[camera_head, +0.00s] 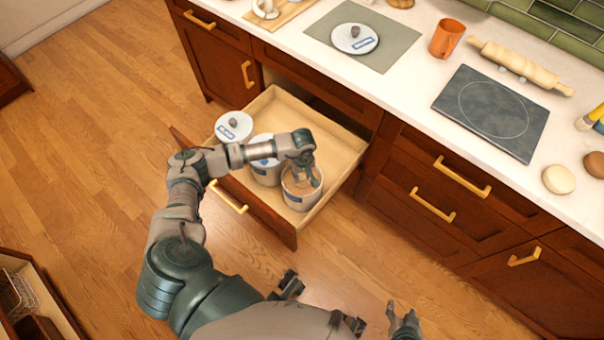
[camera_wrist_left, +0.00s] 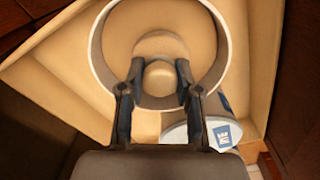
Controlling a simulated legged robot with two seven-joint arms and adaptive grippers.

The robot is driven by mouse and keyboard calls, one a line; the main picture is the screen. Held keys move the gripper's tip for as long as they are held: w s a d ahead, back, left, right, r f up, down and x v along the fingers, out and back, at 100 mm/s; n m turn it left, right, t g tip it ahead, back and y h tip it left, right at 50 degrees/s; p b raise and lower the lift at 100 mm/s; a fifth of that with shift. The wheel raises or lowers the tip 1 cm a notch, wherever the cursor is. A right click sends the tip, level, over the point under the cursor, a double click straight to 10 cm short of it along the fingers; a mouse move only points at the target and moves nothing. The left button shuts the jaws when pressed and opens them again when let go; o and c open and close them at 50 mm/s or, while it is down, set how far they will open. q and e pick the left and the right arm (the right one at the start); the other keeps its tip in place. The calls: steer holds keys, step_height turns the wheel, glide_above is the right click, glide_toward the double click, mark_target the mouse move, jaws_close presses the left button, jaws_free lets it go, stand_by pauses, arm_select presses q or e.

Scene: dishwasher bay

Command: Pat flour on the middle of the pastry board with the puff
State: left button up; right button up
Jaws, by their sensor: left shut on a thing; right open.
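The pastry board (camera_head: 477,124), a dark slab with a thin circle, lies bare on the counter at the right. My left gripper (camera_head: 304,178) reaches down into an open, lidless canister (camera_head: 300,202) in the pulled-out drawer. In the left wrist view, the fingers (camera_wrist_left: 159,78) are shut on the pale knob of the round puff (camera_wrist_left: 160,44), inside the canister rim (camera_wrist_left: 97,48). Pale contents surround the puff; I cannot tell whether it touches them. My right gripper (camera_head: 403,325) is open and empty over the floor at the bottom.
Two lidded canisters, one white-topped (camera_head: 233,126) and one beside it (camera_head: 264,172), stand in the drawer (camera_head: 345,141).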

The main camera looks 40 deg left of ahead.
mark_target(302, 174)
arm_select(q)
steer(key=shift+r+p, duration=1.85)
steer(key=shift+r, duration=1.6)
arm_select(e)
steer(key=shift+w+r, duration=0.2)
steer(key=shift+r, duration=1.05)
steer(key=shift+w+r, duration=0.2)
steer(key=shift+r, duration=1.05)
